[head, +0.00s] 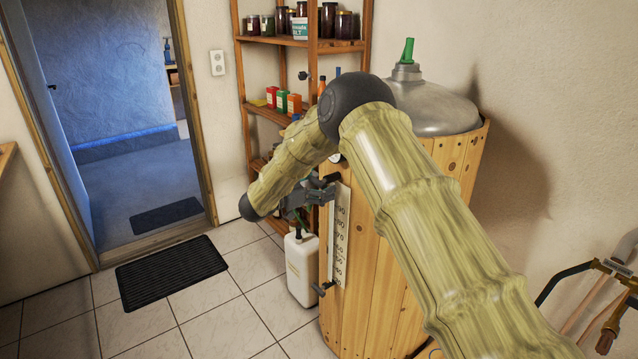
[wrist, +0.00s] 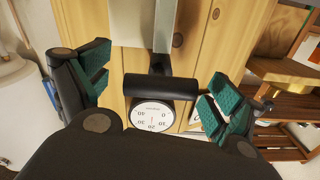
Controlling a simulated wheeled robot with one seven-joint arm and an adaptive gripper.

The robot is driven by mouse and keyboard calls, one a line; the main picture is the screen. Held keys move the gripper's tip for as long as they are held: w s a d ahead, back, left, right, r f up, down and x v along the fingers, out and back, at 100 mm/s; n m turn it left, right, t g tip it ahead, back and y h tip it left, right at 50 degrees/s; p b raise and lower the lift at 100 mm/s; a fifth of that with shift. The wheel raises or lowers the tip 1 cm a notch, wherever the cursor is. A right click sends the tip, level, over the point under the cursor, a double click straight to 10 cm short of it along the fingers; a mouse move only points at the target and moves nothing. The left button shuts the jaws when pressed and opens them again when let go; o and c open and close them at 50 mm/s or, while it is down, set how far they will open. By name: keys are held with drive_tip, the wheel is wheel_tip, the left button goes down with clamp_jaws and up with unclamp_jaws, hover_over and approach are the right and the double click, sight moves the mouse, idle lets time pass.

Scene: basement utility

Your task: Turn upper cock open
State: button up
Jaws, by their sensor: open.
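The upper cock has a black bar handle (wrist: 160,87), which lies crosswise in the wrist view on a short dark stem. In the head view the dark upper cock (head: 327,181) is at the top of the scale plate (head: 340,235) on the wooden tank (head: 375,285), partly hidden by my arm. My gripper (wrist: 162,78) is open, its green-padded fingers on either side of the handle. The right pad looks very close to the handle's end; I cannot tell whether it touches. In the head view my gripper (head: 308,196) is beside the cock. The lower cock (head: 322,288) is at the plate's bottom.
A round dial (wrist: 153,115) is behind the handle in the wrist view. A white canister (head: 302,268) stands on the floor beside the tank. Wooden shelves (head: 272,110) with jars and boxes stand behind. The tiled floor (head: 215,312) at the left is open, with a black mat (head: 170,273).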

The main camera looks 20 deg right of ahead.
drive_tip(key=c, duration=0.9)
drive_tip(key=shift+c, duration=0.2)
